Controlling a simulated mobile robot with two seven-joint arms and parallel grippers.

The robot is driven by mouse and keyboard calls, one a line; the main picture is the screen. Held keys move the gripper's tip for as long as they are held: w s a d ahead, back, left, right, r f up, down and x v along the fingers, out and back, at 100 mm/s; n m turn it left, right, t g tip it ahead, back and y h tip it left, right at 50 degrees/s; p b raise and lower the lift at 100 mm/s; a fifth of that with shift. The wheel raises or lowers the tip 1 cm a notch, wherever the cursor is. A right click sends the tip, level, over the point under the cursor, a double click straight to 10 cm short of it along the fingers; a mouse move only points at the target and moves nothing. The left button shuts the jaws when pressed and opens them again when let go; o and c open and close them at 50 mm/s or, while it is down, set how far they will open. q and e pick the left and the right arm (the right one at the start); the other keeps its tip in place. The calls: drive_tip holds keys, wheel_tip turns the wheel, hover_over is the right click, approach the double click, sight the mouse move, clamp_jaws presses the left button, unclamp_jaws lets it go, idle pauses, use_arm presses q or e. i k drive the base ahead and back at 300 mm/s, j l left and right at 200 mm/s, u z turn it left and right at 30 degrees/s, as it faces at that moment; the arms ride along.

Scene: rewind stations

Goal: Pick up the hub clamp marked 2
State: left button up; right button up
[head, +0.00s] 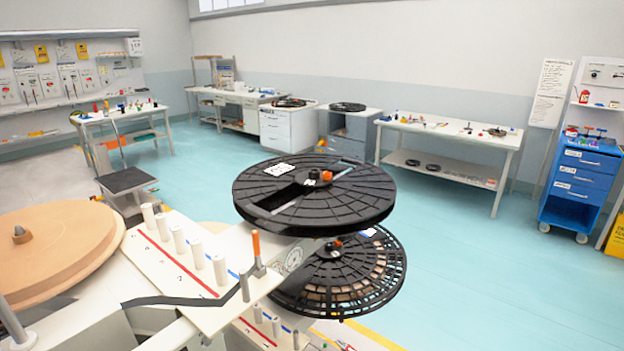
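Neither of my grippers shows in the head view. A large black reel (353,205) lies flat at the centre, with a white label on its top. At its middle sits a black hub clamp (318,184) with an orange knob and a small white mark that I cannot read for certain. A second black reel (374,270) lies lower and closer, partly under the first. An orange and black part (335,244) shows at its middle, partly hidden by the upper reel. I cannot tell which clamp is marked 2.
A white panel (160,262) with several white rollers and an orange-handled lever (256,247) stands left of the reels. A round tan disc (50,248) lies far left. Benches, a white table (455,130) and a blue drawer cart (580,185) line the back.

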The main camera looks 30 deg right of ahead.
sight(313, 177)
drive_tip(key=l+u, duration=0.15)
drive_tip(key=u, duration=0.2)
drive_tip(key=l+u, duration=0.15)
drive_tip(key=u, duration=0.25)
drive_tip(key=l+u, duration=0.15)
drive_tip(key=u, duration=0.2)
drive_tip(key=k+l+u, duration=0.3)
drive_tip(key=l, duration=0.15)
drive_tip(key=k+l+u, duration=0.15)
drive_tip(key=l+u, duration=0.2)
drive_tip(key=k+l+u, duration=0.1)
drive_tip(key=k+l, duration=0.2)
drive_tip(key=l, duration=0.2)
drive_tip(key=k+l+u, duration=0.1)
drive_tip(key=k+l, duration=0.25)
drive_tip(key=l, duration=0.1)
